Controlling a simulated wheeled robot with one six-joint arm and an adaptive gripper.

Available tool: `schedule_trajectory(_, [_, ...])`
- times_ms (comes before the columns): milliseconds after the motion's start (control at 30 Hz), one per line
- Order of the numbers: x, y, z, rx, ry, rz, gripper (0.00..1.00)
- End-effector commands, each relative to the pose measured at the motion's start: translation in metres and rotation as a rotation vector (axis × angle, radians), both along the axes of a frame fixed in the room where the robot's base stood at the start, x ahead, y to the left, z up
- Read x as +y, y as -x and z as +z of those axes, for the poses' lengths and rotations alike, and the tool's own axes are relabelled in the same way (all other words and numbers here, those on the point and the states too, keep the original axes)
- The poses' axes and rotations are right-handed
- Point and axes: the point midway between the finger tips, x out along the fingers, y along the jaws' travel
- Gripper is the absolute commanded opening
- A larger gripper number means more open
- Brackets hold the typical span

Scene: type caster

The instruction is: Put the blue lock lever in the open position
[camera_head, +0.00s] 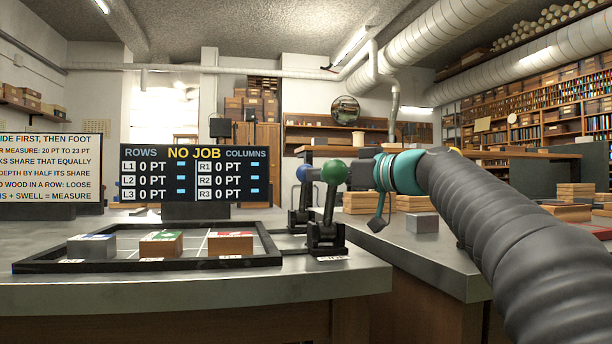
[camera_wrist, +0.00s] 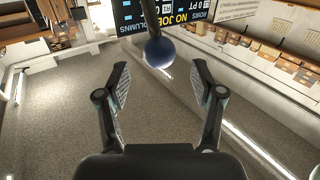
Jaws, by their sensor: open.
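The blue lock lever (camera_head: 302,173) stands on a dark bracket at the right rear of the black frame, about upright and partly hidden behind the green lever (camera_head: 334,173). In the wrist view its blue ball knob (camera_wrist: 158,52) lies ahead of the gap between my fingertips, with a thin shaft above it in the picture. My gripper (camera_head: 378,220) is to the right of both levers in the head view, mostly edge-on. In the wrist view my gripper (camera_wrist: 160,68) has its two fingers spread, with nothing between them. It does not visibly touch the knob.
The black frame (camera_head: 60,266) on the metal bench holds blue-, green- and red-topped blocks. A display (camera_head: 195,172) reads NO JOB, with 0 PT rows and columns. The green lever stands in front of the blue one. A grey block (camera_head: 422,223) sits on the right-hand bench.

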Motion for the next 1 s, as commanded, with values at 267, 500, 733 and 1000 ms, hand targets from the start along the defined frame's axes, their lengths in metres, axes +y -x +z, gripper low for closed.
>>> schedule_trajectory(267, [0.034, -0.028, 0.001, 0.000, 0.000, 0.000, 0.67])
schedule_trajectory(500, [0.045, -0.038, 0.001, -0.001, 0.000, -0.003, 0.67])
schedule_trajectory(733, [0.046, -0.039, 0.000, -0.001, 0.000, -0.003, 0.67])
schedule_trajectory(1000, [0.045, -0.039, 0.000, 0.000, 0.000, -0.004, 0.12])
